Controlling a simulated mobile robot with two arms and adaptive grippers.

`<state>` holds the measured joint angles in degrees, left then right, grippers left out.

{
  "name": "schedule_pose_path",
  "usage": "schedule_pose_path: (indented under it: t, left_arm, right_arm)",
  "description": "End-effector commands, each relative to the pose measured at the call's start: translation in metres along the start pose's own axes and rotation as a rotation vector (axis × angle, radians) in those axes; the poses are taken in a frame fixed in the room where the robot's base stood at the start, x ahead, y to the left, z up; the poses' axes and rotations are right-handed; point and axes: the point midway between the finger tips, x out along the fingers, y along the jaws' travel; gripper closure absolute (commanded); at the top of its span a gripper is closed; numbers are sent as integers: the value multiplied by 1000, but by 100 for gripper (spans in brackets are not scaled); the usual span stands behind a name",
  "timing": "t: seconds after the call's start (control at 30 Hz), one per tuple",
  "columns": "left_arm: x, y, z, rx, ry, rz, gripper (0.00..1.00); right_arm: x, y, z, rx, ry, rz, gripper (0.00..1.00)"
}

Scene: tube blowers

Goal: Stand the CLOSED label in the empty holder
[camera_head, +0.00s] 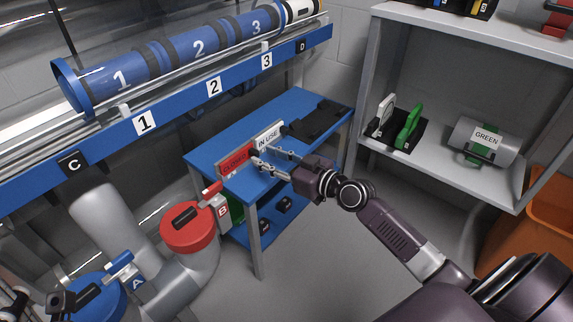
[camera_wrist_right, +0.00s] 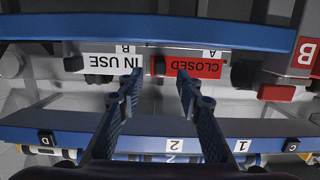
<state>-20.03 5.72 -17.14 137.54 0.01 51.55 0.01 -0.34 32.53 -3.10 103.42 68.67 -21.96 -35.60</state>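The red CLOSED label (camera_head: 236,160) stands on the blue table (camera_head: 222,136), at the left of the white IN USE label (camera_head: 268,136). In the right wrist view, both appear upside down, CLOSED (camera_wrist_right: 203,67) on the right and IN USE (camera_wrist_right: 105,64) on the left. My right gripper (camera_head: 260,158) is at the labels' facing ends. Its fingertips (camera_wrist_right: 160,78) are apart, with a dark post or clip between them. I cannot tell whether they touch a label. A black holder (camera_head: 318,119) on the table's right looks empty. Dark parts at the lower left may be my left gripper (camera_head: 14,303).
A red-lidded pipe B (camera_head: 188,225) stands just left of the table, and a blue-lidded pipe A (camera_head: 92,298) is nearer. A blue rail (camera_head: 180,103) with numbered tubes runs above the table.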

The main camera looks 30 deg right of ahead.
Motion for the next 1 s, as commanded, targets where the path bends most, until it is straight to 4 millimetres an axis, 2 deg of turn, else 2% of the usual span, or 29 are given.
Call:
schedule_pose_path:
  t: [0.03,0.2,0.4,0.63,1.0]
  left_arm:
    - [0,0,0,0,0,0,60]
    - [0,0,0,0,-1,0,60]
    - [0,0,0,-1,-1,0,60]
    - [0,0,0,-1,-1,0,60]
    - [0,0,0,-1,-1,0,60]
  right_arm:
    - [-12,0,2,-2,-5,0,67]
    - [-45,0,2,-3,-5,1,67]
    - [-72,0,2,-1,-4,0,67]
    - [-85,0,1,1,-1,0,67]
    - [-86,0,0,1,0,1,67]
